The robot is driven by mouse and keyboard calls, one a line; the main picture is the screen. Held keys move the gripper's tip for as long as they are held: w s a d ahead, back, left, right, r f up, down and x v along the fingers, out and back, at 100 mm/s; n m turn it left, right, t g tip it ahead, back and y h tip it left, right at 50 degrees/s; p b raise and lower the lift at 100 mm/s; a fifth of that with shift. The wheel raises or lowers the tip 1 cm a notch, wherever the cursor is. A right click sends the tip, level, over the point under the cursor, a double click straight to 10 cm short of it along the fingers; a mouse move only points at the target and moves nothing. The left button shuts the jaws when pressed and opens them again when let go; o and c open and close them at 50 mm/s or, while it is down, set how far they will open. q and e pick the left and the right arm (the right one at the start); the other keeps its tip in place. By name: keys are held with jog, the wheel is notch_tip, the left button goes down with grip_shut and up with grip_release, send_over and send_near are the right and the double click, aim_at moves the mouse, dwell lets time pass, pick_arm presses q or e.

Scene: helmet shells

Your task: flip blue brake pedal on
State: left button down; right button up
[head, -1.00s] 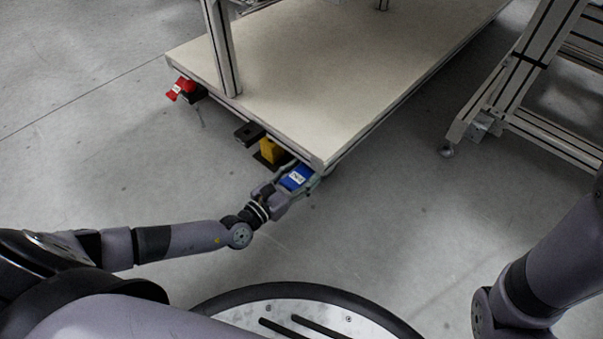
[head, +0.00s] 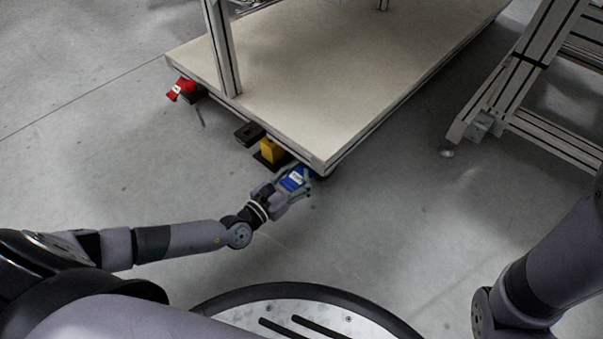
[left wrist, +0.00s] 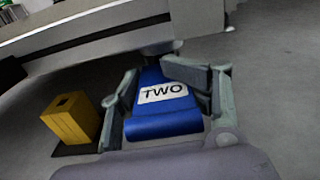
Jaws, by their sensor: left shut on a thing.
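The blue brake pedal (head: 294,180) sits at the near corner of the low cart (head: 285,90). In the left wrist view the blue pedal (left wrist: 162,104) carries a white label reading TWO. My left gripper (head: 297,184) reaches it from the near side and is shut on it. One finger lies on each side of the pedal in the left wrist view (left wrist: 166,95). The pedal's lower side and its joint to the cart are hidden. My right gripper is not in view; only part of my right arm shows.
A yellow block (head: 269,151) on a black plate sits left of the blue pedal, close to my left gripper. A red pedal (head: 181,89) is at the cart's far left corner. A metal frame (head: 520,85) stands at the right. Grey floor lies open around the cart.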

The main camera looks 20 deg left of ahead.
pick_arm(q)
jog(key=shift+s+d+f, duration=0.1)
jog(key=shift+s+d, duration=0.05)
jog(key=shift+d, duration=0.2)
jog(key=shift+f+t+h, duration=0.3)
jog(key=shift+f+t, duration=0.05)
jog(key=shift+t, duration=0.55)
jog(key=shift+d+t+h, duration=0.1)
jog(key=shift+t+h, duration=0.2)
jog(key=c, duration=1)
grip_release()
jog(key=shift+o, duration=0.2)
jog(key=r+v, duration=0.1)
jog(key=v, duration=0.7)
jog(key=r+v, duration=0.1)
jog(key=v, duration=0.3)
jog(key=shift+s+a+r, duration=0.3)
jog(key=shift+s, duration=0.3)
